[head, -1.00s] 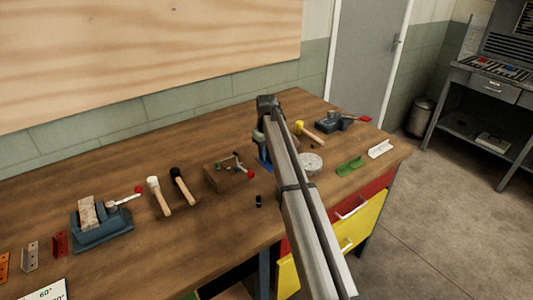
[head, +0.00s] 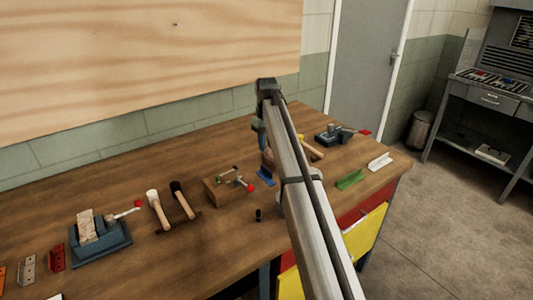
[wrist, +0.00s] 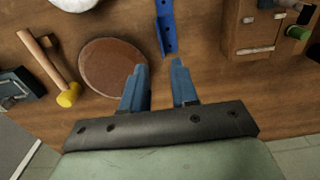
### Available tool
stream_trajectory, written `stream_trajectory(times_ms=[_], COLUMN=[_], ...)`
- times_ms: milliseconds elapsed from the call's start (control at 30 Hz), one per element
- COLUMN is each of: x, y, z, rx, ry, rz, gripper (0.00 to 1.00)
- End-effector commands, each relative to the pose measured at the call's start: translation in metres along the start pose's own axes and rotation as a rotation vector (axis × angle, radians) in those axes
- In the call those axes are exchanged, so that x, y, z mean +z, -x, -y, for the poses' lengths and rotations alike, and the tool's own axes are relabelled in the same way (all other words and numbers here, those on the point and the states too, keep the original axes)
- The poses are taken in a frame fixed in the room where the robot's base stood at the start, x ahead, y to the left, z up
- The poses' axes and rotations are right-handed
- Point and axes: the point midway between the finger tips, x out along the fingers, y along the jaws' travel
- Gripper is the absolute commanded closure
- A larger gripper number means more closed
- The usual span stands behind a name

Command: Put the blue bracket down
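The blue bracket (head: 265,176) lies on the wooden workbench, just right of a wooden block with a red-knobbed clamp. It also shows in the wrist view (wrist: 166,28) at the top middle, beyond my fingertips and apart from them. My gripper (wrist: 159,67) is open, with nothing between its two blue fingers. In the head view my gripper (head: 262,146) hangs above the bench, behind the bracket and clear of it.
The clamp block (head: 228,190) stands left of the bracket. A brown disc (wrist: 113,68) and a yellow-headed mallet (wrist: 68,94) lie left of my fingers in the wrist view. Green (head: 349,179) and white (head: 380,161) brackets lie at the right.

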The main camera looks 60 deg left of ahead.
Motion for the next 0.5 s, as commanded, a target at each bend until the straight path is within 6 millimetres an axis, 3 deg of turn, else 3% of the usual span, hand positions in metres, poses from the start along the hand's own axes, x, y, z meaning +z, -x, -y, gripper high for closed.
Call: stream_trajectory(times_ms=[200,500], x=[0.0,0.0], y=[0.015,0.016], z=[0.0,0.0], rx=[0.0,0.0], ry=[0.0,0.0], rz=[0.0,0.0], gripper=[0.71,0.71])
